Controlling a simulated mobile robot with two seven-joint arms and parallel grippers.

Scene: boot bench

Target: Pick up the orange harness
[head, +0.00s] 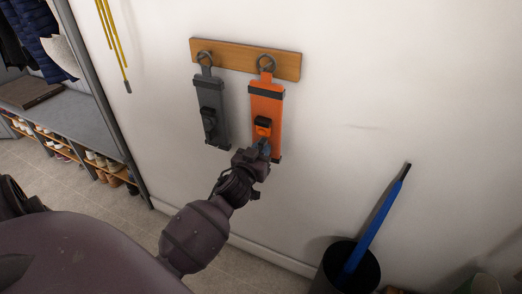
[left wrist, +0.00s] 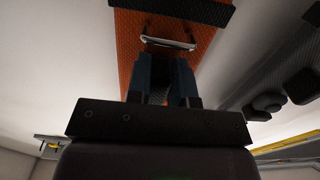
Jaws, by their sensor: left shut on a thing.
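The orange harness (head: 266,100) hangs upright by a ring from the wooden rail on the wall in the head view. It has a black band near its top and an orange-and-black buckle low on its front. My left gripper (head: 264,147) is at the harness's lower part, just below the buckle. In the left wrist view, the fingers (left wrist: 165,78) of my left gripper reach to a metal bar on the orange webbing (left wrist: 188,57) and are shut on the harness. The exact grip point is partly hidden. My right gripper is not in view.
A grey harness (head: 210,110) hangs just left of the orange one on the wooden rail (head: 235,60). A dark bin (head: 345,278) with a blue-handled tool (head: 378,225) stands at lower right. A shoe bench (head: 75,120) is at left. A yellow cord (head: 113,45) hangs at upper left.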

